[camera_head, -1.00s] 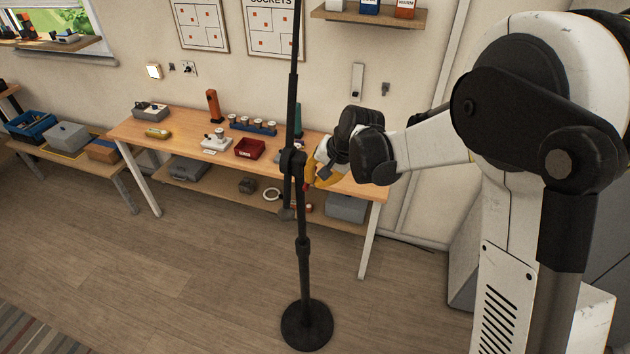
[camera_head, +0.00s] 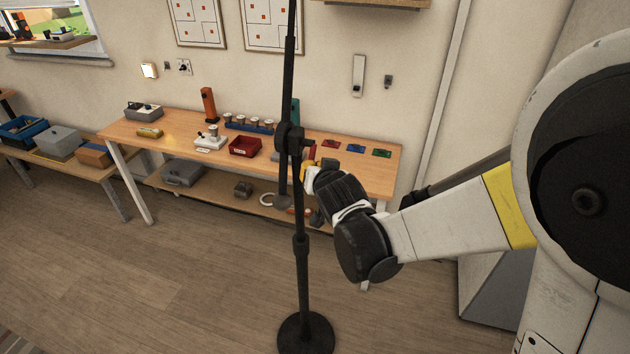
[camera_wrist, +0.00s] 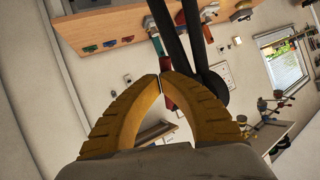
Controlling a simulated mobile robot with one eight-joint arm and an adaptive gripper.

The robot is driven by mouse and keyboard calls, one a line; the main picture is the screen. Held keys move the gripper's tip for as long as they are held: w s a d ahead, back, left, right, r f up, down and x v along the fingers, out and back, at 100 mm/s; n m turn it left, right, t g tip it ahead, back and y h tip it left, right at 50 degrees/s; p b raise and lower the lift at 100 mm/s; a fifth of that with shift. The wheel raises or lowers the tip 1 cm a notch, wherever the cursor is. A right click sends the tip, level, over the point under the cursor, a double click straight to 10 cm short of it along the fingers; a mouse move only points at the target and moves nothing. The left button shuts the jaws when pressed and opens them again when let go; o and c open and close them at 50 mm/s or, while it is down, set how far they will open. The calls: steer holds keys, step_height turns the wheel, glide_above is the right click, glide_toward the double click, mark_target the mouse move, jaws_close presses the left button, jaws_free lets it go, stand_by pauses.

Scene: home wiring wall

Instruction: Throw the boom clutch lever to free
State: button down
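The black boom stand (camera_head: 299,210) stands upright in front of the workbench, with its clutch (camera_head: 291,138) at mid-height and a boom tube hanging beside the pole. A small red lever (camera_head: 311,153) shows at the right of the clutch. My gripper (camera_head: 307,168) is just right of the pole, its yellow fingers close below the lever. In the wrist view, my gripper's fingertips (camera_wrist: 161,79) nearly meet. Red shows just beyond the tips and between the fingers, beside the dark poles (camera_wrist: 190,40); I cannot tell whether the tips touch the lever.
The workbench (camera_head: 372,178) behind the stand carries a red bin (camera_head: 245,146), an orange upright block (camera_head: 208,104) and several small coloured pieces. The stand's round base (camera_head: 305,335) rests on the floor. The wood floor at the left is clear.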

steer(key=shift+w+d+f+t+b, duration=0.2)
steer(key=shift+w+f+b, duration=0.25)
steer(key=shift+b, duration=0.3)
steer(key=shift+w+d+f+t+b, duration=0.25)
steer(key=shift+w+b, duration=0.3)
steer(key=shift+b, duration=0.2)
steer(key=shift+w, duration=0.1)
